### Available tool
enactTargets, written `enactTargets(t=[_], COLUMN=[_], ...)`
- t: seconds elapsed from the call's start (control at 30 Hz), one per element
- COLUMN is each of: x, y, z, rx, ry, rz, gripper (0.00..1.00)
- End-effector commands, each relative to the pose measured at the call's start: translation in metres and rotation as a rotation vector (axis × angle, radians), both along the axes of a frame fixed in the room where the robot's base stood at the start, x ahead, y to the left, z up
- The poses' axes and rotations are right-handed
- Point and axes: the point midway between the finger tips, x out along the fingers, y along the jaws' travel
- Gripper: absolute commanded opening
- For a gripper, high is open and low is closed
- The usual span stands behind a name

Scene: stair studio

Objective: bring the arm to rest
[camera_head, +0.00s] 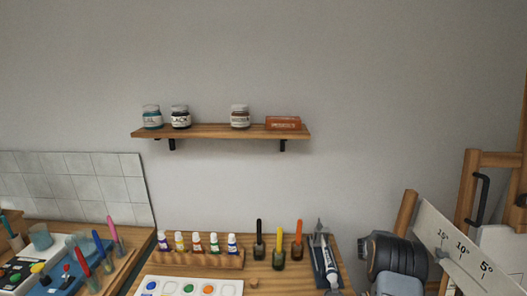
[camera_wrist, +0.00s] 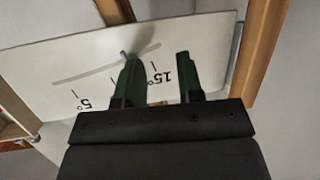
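My gripper (camera_wrist: 157,72) shows in the wrist view with its two dark green fingers apart and nothing seen between them. It is in front of a white board marked in degrees (camera_wrist: 200,36). The left finger overlaps a small bluish peg on the board's curved slot; I cannot tell whether they touch. In the head view, my dark and grey arm end is at the lower right, beside the tilted white board (camera_head: 483,262); the fingers cannot be made out there.
A wooden easel frame (camera_head: 466,205) stands at the right. The wooden table (camera_head: 308,283) holds paint bottles, brushes or markers and a white palette (camera_head: 222,288). A shelf (camera_head: 208,132) with jars is on the wall. A left-hand table carries a blue tray (camera_head: 70,282). The air above the tables is clear.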

Motion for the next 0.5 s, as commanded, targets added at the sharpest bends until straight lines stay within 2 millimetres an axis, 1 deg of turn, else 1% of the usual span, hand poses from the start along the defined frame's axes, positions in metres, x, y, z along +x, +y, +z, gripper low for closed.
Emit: enactTargets(t=[0.03, 0.07, 0.1, 0.17, 0.2, 0.27, 0.3, 0.37, 0.4, 0.47, 0.5], x=[0.008, 0.015, 0.024, 0.037, 0.044, 0.05, 0.051, 0.045, 0.037, 0.02, 0.006], y=[0.009, 0.015, 0.027, 0.05, 0.07, 0.104, 0.128, 0.167, 0.193, 0.228, 0.25], z=[-0.018, -0.025, -0.029, -0.029, -0.026, -0.019, -0.013, -0.002, 0.006, 0.018, 0.026], rx=[0.059, 0.1, 0.156, 0.25, 0.317, 0.419, 0.489, 0.595, 0.662, 0.75, 0.803], ry=[-0.017, -0.034, -0.059, -0.089, -0.101, -0.104, -0.095, -0.065, -0.034, 0.024, 0.071], rz=[0.085, 0.144, 0.226, 0.355, 0.439, 0.559, 0.637, 0.745, 0.808, 0.889, 0.935], gripper=[0.34, 0.34, 0.34, 0.34, 0.34, 0.34, 0.34, 0.34, 0.34, 0.34, 0.34])
